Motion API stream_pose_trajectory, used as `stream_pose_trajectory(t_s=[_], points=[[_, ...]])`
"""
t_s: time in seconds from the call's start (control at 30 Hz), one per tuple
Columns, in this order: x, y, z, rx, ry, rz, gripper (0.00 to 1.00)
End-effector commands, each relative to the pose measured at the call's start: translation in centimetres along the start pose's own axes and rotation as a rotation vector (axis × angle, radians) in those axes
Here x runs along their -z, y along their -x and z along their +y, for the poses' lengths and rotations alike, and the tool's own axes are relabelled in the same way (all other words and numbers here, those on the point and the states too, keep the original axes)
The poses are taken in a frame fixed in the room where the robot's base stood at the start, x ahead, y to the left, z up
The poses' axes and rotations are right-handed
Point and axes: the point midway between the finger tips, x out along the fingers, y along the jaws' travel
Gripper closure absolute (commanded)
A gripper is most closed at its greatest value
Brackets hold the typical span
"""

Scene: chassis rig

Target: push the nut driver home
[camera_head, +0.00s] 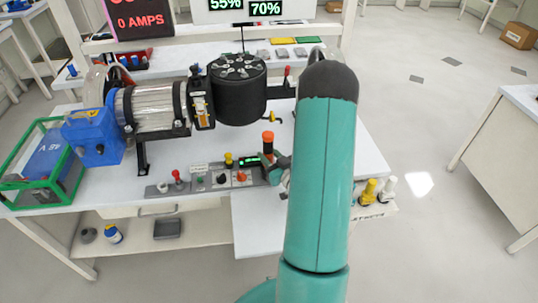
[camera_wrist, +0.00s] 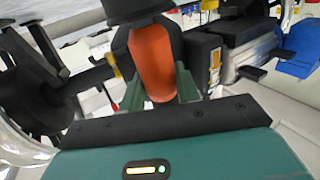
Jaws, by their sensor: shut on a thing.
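The nut driver, with an orange handle (camera_wrist: 152,62) and a black part, is between the two green fingers of my gripper (camera_wrist: 158,92) in the wrist view. The fingers are shut on it. In the head view its orange top (camera_head: 268,136) stands roughly upright above a black section, just right of the control panel (camera_head: 205,181). My gripper (camera_head: 277,166) is at its lower part there, partly hidden behind my teal arm. I cannot tell what the lower end of the nut driver rests in.
A motor rig with a silver cylinder (camera_head: 152,107) and a black drum (camera_head: 238,92) stands on the white bench behind and left. A blue box (camera_head: 92,137) and a green-framed battery (camera_head: 45,165) are at the left. Yellow and white knobs (camera_head: 369,190) stand at the bench's right front.

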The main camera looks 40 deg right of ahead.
Motion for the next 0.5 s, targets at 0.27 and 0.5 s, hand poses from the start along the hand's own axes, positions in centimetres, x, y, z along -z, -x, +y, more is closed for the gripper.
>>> stream_pose_trajectory(t_s=[0.27, 0.5], points=[[-0.33, -0.02, 0.0, 0.0, 0.0, 0.002, 0.91], [-0.66, -0.01, -0.01, 0.0, 0.0, 0.002, 0.91]])
